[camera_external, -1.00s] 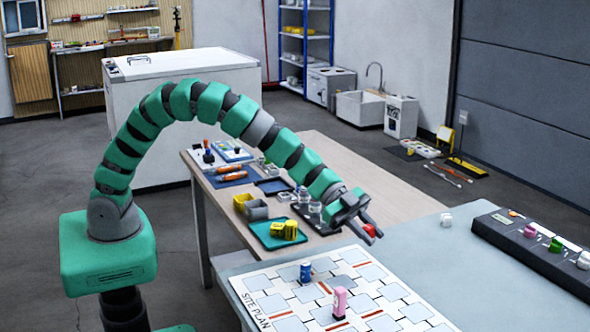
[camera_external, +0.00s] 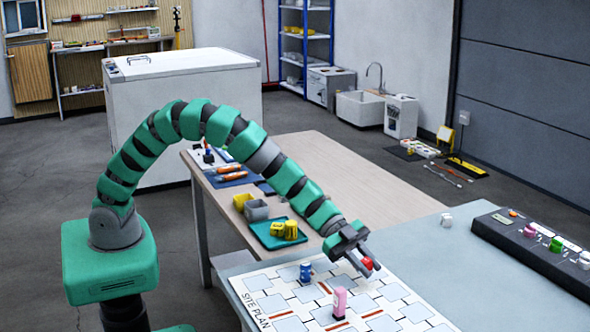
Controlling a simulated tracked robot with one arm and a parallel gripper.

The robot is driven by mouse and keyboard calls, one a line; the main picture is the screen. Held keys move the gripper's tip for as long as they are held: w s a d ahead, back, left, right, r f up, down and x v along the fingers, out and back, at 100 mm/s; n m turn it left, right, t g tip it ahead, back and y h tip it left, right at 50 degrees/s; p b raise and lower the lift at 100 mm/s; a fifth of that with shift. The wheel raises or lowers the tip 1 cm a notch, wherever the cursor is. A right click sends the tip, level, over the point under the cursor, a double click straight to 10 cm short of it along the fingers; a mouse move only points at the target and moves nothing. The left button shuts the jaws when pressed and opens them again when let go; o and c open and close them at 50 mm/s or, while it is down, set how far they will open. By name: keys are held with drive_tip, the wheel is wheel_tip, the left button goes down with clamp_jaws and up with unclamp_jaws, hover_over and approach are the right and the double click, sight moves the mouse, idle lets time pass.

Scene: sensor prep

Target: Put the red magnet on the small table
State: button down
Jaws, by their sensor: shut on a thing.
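My gripper (camera_external: 371,269) is shut on the red magnet (camera_external: 368,262), a small red piece showing between its fingertips. It hangs over the far edge of the white site plan board (camera_external: 290,324). I cannot tell how high it is above the surface. The board lies on a grey-topped table (camera_external: 410,247). A longer wooden table (camera_external: 335,160) stands behind it. I cannot tell which of the two is the small table.
A blue piece (camera_external: 306,272) and a pink piece (camera_external: 339,302) stand on the board near my gripper. Yellow pieces lie on a teal tray (camera_external: 274,241). Grey tabletop beyond the board is mostly clear.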

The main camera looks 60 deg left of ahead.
drive_tip(key=shift+f, duration=1.1)
drive_tip(key=shift+f, duration=0.2)
drive_tip(key=c, duration=1.3)
unclamp_jaws()
drive_tip(key=shift+f+b, duration=0.15)
drive_tip(key=shift+b, duration=0.8)
drive_tip(key=p+v, duration=0.1)
drive_tip(key=v, duration=0.3)
drive_tip(key=p+v, duration=0.1)
drive_tip(key=v, duration=0.4)
drive_tip(key=f+p+v, duration=0.1)
drive_tip(key=v, duration=0.4)
drive_tip(key=shift+w+a+p, duration=0.2)
drive_tip(key=shift+a+p, duration=0.1)
drive_tip(key=shift+p, duration=0.1)
